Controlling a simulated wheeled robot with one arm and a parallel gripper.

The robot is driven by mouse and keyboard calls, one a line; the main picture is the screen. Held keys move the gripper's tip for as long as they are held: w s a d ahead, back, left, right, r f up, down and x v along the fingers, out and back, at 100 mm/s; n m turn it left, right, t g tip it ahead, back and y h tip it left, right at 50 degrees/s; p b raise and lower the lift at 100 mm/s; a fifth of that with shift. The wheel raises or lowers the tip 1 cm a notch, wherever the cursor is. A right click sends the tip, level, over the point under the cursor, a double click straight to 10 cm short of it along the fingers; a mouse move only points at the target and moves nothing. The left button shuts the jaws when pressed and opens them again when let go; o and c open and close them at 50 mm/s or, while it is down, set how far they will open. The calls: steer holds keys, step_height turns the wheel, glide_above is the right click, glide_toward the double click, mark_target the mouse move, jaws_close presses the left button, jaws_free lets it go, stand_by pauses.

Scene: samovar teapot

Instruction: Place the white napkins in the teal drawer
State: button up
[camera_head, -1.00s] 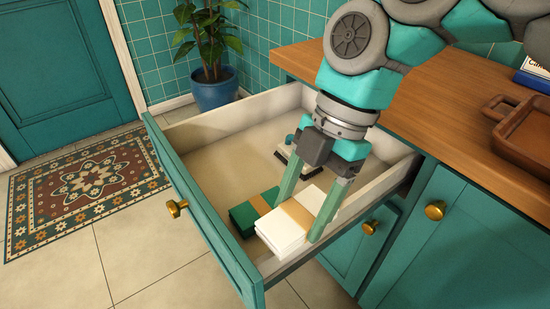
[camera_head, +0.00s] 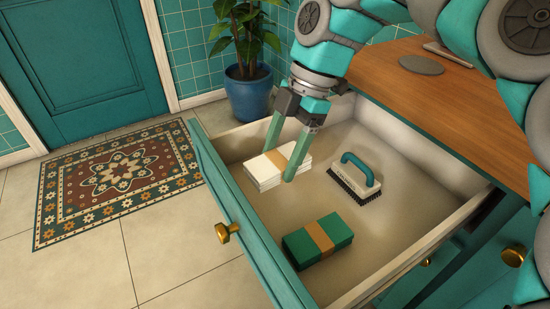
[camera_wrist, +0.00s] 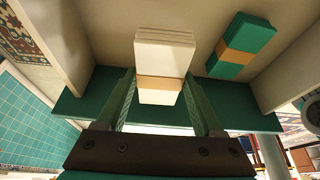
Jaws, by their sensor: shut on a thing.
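The white napkins (camera_head: 265,171), a stack with a tan band, are inside the open teal drawer (camera_head: 246,239), near its far left corner. My gripper (camera_head: 279,166) reaches down from above and is shut on them, one finger on each side. In the wrist view the white napkins (camera_wrist: 164,54) sit between the two green fingers of my gripper (camera_wrist: 160,78). I cannot tell whether the stack touches the drawer floor.
A green napkin stack (camera_head: 299,247) with a tan band lies in the front of the drawer. A brush (camera_head: 355,181) with a teal handle stands right of the gripper. Bare floor shows between them. A wooden counter (camera_head: 430,105) is behind; a potted plant (camera_head: 248,92) stands beyond the drawer.

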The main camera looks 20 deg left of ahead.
mark_target(275, 162)
steer(key=shift+w+a+f, duration=0.1)
steer(key=shift+w+a, duration=0.8)
steer(key=shift+f, duration=1.8)
steer(key=shift+f, duration=0.6)
steer(key=o, duration=1.5)
